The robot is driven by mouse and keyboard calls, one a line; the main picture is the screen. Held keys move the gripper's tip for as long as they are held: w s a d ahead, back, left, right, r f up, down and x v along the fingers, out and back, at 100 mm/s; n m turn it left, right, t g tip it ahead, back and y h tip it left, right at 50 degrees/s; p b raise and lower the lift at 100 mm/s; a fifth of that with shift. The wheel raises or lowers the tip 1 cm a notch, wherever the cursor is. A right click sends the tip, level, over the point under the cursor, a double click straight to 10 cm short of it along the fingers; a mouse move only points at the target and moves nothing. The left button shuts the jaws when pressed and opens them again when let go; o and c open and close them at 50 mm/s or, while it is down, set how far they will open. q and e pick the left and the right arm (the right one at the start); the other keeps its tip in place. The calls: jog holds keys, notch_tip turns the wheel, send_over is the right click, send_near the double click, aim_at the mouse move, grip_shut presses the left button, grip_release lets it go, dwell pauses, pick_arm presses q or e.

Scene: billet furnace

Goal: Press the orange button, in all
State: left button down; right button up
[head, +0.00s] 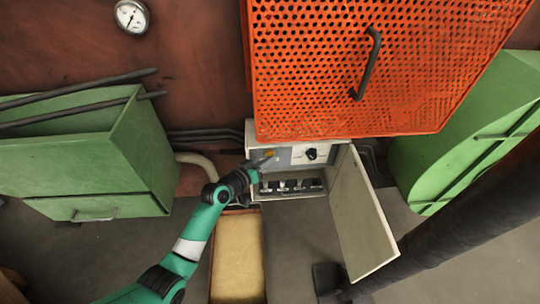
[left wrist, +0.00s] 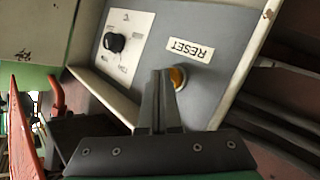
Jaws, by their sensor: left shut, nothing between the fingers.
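The orange button (left wrist: 178,78) is on the grey panel of a small white cabinet, beside a white RESET label (left wrist: 188,49). In the head view the button (head: 268,153) is a small spot at the panel's left. My left gripper (left wrist: 163,74) is shut and empty. In the left wrist view its fingertips are right beside the button and overlap its edge; I cannot tell whether they touch it. In the head view my left gripper (head: 268,163) reaches in just below the button. My right gripper is not in view.
A black rotary knob (head: 311,154) is on a white plate right of the button. Several switches (head: 290,186) line the cabinet below. The cabinet door (head: 362,215) hangs open at the right. An orange perforated cover (head: 380,60) is above. A green bin (head: 90,155) stands left.

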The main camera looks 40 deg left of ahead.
pick_arm(q)
jog(key=shift+w+a, duration=0.2)
jog(key=shift+a, duration=0.05)
dwell(0.3)
jog(key=shift+s+d+p, duration=0.5)
jog(key=shift+s+d, duration=0.05)
jog(key=shift+d, duration=0.05)
dwell(0.3)
jog(key=s+d+p, duration=0.3)
jog(key=p, duration=0.1)
jog(key=shift+s+d, duration=0.1)
jog(key=shift+d, duration=0.3)
